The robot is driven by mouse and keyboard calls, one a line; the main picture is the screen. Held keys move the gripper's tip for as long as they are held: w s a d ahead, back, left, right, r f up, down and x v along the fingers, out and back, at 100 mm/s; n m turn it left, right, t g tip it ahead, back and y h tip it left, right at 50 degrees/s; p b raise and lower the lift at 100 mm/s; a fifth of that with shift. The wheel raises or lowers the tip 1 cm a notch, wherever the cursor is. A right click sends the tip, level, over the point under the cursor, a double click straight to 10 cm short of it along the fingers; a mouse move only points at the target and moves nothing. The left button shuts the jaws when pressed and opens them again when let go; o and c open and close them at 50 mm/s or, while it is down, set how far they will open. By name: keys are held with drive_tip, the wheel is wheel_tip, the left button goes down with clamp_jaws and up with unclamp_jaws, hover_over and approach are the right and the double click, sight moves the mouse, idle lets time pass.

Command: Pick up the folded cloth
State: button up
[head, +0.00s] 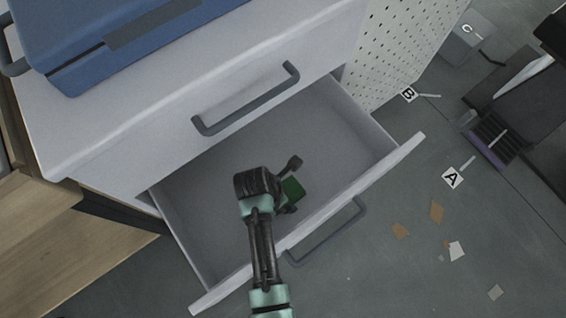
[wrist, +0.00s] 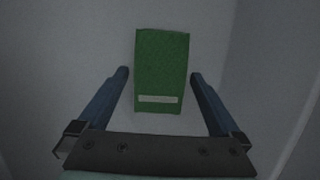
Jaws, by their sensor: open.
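The folded cloth (wrist: 161,68) is a green rectangle with a pale stripe near its lower edge. It lies on the floor of an open white drawer. In the head view a part of the green cloth (head: 292,190) shows beside my gripper (head: 293,187); the rest is hidden behind the gripper. In the wrist view my gripper (wrist: 160,74) is open, with one finger to the left and one to the right of the cloth's lower part. Gaps show between both fingers and the cloth. How far the fingertips are above the drawer floor I cannot tell.
The open drawer (head: 375,147) has raised walls around my gripper, with a grey handle (head: 327,232) on its front. Above it is a shut drawer with a handle (head: 247,101). A blue case (head: 140,40) sits on top of the cabinet. The drawer floor around the cloth looks clear.

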drive_tip(key=c, duration=1.1)
drive_tip(key=shift+r, duration=0.15)
wheel_tip(320, 180, up, 10)
drive_tip(key=p, duration=0.4)
